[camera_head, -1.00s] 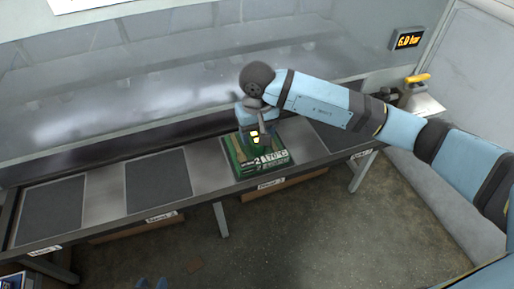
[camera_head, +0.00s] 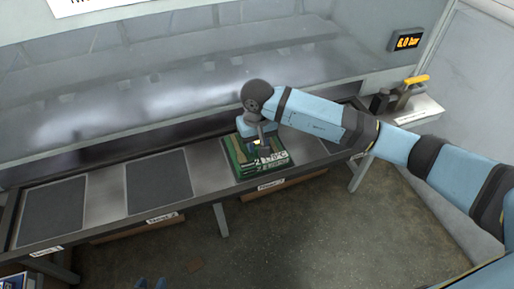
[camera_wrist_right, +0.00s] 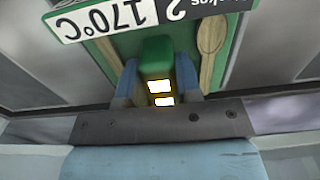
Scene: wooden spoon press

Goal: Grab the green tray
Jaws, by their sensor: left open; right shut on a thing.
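The green tray (camera_head: 248,168) sits on the right part of the long metal bench and carries a white label reading 2 and 170°C. My right gripper (camera_head: 262,142) is over it, pointing down. In the right wrist view, the blue fingers of my right gripper (camera_wrist_right: 157,80) are shut on the upright green handle of the green tray (camera_wrist_right: 110,50). A wooden spoon shape (camera_wrist_right: 211,45) lies on the tray beside the handle. Only the two blue fingertips of my left gripper (camera_head: 151,284) show at the bottom edge, apart and empty.
The bench (camera_head: 103,196) has dark plates (camera_head: 157,181) to the left of the tray. A glass-like hood (camera_head: 150,90) stands behind it. A display (camera_head: 407,40) reads 6.0 bar, and a yellow-handled device (camera_head: 414,82) stands at the right.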

